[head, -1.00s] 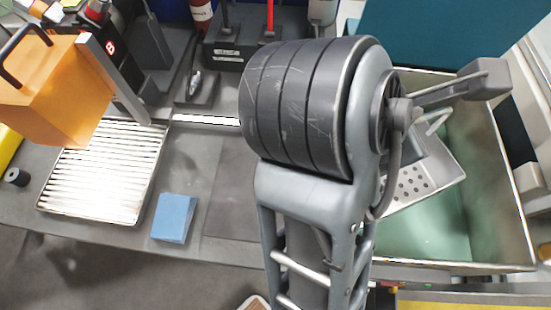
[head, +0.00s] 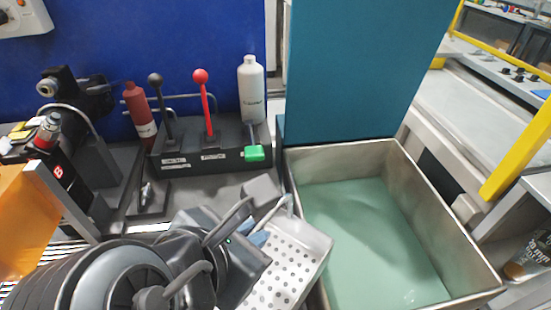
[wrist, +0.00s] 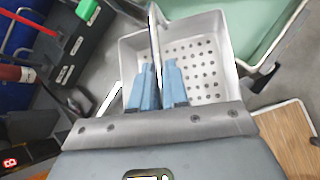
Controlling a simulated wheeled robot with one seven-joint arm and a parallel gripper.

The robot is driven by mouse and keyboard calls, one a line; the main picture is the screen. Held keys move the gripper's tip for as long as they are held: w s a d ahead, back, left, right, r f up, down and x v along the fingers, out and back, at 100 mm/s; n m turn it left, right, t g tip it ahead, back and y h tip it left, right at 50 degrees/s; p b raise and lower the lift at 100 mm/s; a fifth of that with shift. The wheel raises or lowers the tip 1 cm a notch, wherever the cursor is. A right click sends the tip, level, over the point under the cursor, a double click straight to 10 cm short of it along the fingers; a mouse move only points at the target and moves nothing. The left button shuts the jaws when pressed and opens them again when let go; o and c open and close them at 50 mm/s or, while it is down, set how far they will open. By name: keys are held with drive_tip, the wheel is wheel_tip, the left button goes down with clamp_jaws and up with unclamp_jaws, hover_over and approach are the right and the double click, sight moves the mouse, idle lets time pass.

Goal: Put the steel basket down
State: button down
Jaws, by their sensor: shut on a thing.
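The steel basket (head: 292,262) is a pale box with a perforated floor, tilted in the head view, at the left wall of the basin. My gripper (head: 262,236) is mostly hidden by my arm there. In the wrist view its blue fingers (wrist: 158,84) are shut on the thin upright handle (wrist: 154,40) of the basket. The basket's perforated floor (wrist: 200,72) shows behind the fingers. I cannot tell whether its underside touches anything.
The basin (head: 375,230) of green liquid lies right of the basket. A lever box (head: 205,150) with black and red levers stands behind on the bench, with a white bottle (head: 252,92) and a red bottle (head: 138,112). A wooden board (wrist: 290,140) shows in the wrist view.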

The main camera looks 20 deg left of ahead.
drive_tip(key=a+f, duration=0.1)
drive_tip(key=w+a+f, duration=0.1)
drive_tip(key=a, duration=0.1)
drive_tip(key=a+f, duration=0.1)
drive_tip(key=a, duration=0.1)
drive_tip(key=shift+w+a+f, duration=0.1)
drive_tip(key=shift+w+f, duration=0.05)
drive_tip(key=shift+w, duration=0.05)
drive_tip(key=shift+f, duration=1.95)
drive_tip(key=c, duration=1.1)
unclamp_jaws()
drive_tip(key=shift+f, duration=0.1)
drive_tip(key=shift+s+r, duration=0.2)
drive_tip(key=shift+r, duration=0.1)
drive_tip(key=v, duration=1.1)
drive_tip(key=shift+s+r, duration=0.2)
